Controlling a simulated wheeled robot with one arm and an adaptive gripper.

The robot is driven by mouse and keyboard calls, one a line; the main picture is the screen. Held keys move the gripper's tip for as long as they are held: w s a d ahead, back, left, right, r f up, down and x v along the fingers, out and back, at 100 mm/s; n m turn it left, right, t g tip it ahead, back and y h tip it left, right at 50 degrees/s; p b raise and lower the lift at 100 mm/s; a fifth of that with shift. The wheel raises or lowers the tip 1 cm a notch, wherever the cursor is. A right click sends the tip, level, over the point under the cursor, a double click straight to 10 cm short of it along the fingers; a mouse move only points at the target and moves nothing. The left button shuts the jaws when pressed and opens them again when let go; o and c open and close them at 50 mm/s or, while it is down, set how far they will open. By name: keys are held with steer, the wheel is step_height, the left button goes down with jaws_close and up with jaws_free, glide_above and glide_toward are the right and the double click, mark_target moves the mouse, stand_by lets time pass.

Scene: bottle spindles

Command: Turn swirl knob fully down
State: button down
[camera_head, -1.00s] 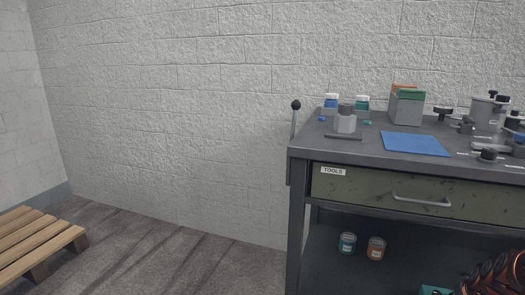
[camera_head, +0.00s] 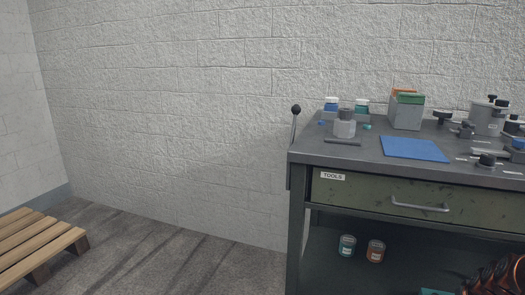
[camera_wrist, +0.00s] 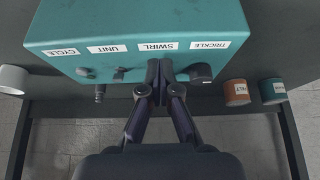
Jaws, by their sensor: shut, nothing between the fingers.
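The teal box (camera_wrist: 135,27) fills the upper wrist view, its labels upside down: CYCLE, UNIT, SWIRL and TRICKLE. The SWIRL label (camera_wrist: 157,46) is just beyond my gripper (camera_wrist: 166,72). The gripper is shut, its dark fingertips together at the box's front face below that label. The swirl knob is not visible, probably hidden by the fingers, so its angle and any contact cannot be told. A dark knob (camera_wrist: 201,72) sits below the TRICKLE label, just right of the fingers. In the head view only a sliver of the teal box (camera_head: 434,292) shows; my gripper is out of view.
Orange (camera_wrist: 236,92) and teal (camera_wrist: 272,91) cans stand right of the box, and a white round container (camera_wrist: 13,79) stands at left. In the head view, the workbench (camera_head: 345,158) has a drawer (camera_head: 380,195) above the shelf and several items on top.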

steer(key=shift+d+r, duration=0.15)
steer(key=shift+d, duration=0.1)
steer(key=shift+s+p, duration=0.1)
steer(key=shift+p, duration=0.2)
steer(key=shift+s+a, duration=0.15)
steer(key=shift+s, duration=0.15)
steer(key=shift+r+p, duration=1.35)
steer(key=shift+r, duration=1.6)
